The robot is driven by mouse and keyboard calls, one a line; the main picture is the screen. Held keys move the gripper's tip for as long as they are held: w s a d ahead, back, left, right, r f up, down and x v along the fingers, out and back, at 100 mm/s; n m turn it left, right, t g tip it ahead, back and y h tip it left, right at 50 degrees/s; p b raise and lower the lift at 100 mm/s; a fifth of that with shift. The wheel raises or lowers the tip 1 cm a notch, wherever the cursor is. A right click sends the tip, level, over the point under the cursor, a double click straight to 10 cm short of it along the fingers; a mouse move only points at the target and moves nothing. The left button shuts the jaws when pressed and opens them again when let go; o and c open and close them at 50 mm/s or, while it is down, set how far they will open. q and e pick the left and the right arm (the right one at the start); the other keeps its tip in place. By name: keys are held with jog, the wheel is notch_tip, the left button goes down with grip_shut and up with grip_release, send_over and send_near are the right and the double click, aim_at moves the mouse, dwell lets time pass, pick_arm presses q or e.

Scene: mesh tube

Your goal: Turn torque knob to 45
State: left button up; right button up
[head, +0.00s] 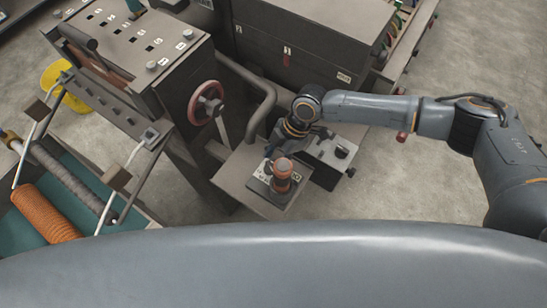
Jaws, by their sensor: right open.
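The torque knob (283,168) looks like a small upright orange-red knob with a dark body. It stands on a dark plate with pale markings (262,175), on a low brown-grey shelf. The markings are too small to read, so I cannot tell the knob's setting. My right gripper (276,147) is open just behind the knob, at the end of my arm coming in from the right. It is small and dark here, and I cannot tell whether it touches the knob. My left gripper is not in view.
A large machine with a red handwheel (206,103) stands to the left of the shelf (237,178). A curved pipe (265,105) rises beside my right wrist. A grey box (335,155) with dark knobs sits right of the shelf. Orange mesh tube (43,212) lies at lower left.

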jog(key=shift+s+a+f, duration=0.1)
jog(key=shift+a+f, duration=0.1)
jog(key=shift+f, duration=0.35)
jog(key=c, duration=0.9)
jog(key=shift+s+r+m+p, duration=0.15)
jog(key=shift+r+m+p, duration=0.05)
jog(key=shift+m+p, duration=0.55)
jog(key=shift+f+m+t+p, duration=0.1)
jog(key=shift+m+t+p, duration=0.5)
jog(key=shift+m, duration=0.15)
jog(key=o, duration=0.9)
